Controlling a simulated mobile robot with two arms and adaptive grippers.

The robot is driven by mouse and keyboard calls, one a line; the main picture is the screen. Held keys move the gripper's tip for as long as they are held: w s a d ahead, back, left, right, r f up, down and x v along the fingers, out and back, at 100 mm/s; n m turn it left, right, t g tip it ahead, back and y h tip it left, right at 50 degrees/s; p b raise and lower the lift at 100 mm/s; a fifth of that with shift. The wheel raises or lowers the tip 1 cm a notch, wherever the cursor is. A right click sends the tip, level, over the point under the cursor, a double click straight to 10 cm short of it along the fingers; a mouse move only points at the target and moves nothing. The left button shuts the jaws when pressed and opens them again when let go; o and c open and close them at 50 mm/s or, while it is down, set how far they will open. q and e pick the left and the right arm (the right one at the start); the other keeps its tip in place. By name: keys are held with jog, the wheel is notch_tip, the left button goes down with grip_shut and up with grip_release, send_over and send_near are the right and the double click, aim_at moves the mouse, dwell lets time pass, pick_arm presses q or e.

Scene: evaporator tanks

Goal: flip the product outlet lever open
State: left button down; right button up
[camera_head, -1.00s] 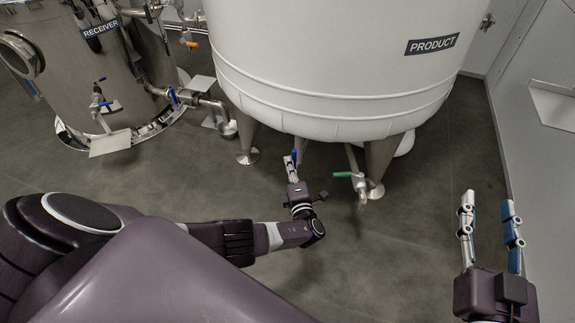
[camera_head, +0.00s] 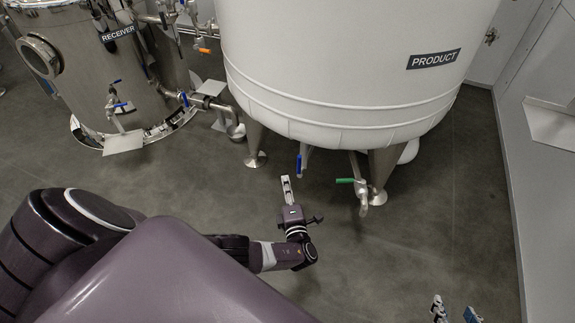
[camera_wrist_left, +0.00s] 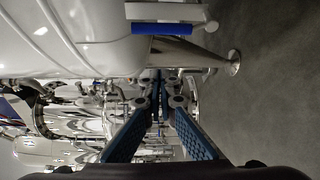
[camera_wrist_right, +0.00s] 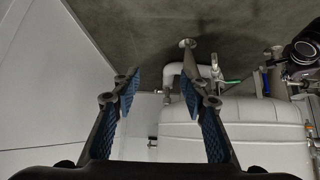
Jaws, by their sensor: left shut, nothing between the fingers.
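The white tank (camera_head: 340,60) labelled PRODUCT has a blue lever (camera_head: 299,162) hanging on a pipe under its front. A green lever (camera_head: 345,180) sits on a valve just to its right; the frames do not label either as the outlet. My left gripper (camera_head: 285,178) is shut and empty, just below and left of the blue lever, seemingly apart from it. The left wrist view shows the blue lever (camera_wrist_left: 161,28) at the top, beyond the closed fingers (camera_wrist_left: 158,78). My right gripper (camera_wrist_right: 158,82) is open and empty; only its fingertips (camera_head: 455,311) show at the head view's bottom.
The steel RECEIVER tank (camera_head: 110,75) with valves and piping stands at the left. The product tank's metal legs (camera_head: 383,170) flank the levers. A wall (camera_head: 545,200) runs along the right. The grey floor (camera_head: 430,220) in front is clear.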

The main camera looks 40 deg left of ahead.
pick_arm(q)
jog(key=v, duration=0.3)
jog(key=shift+p, duration=0.35)
pick_arm(e)
jog(key=s+f, duration=0.1)
jog(key=s+d+g, duration=0.1)
jog(key=s, duration=0.1)
jog(key=s+f+g, duration=0.1)
jog(key=s, duration=0.1)
jog(key=shift+d+f+h, duration=0.35)
jog(key=shift+h, duration=0.05)
jog(key=shift+w, duration=0.1)
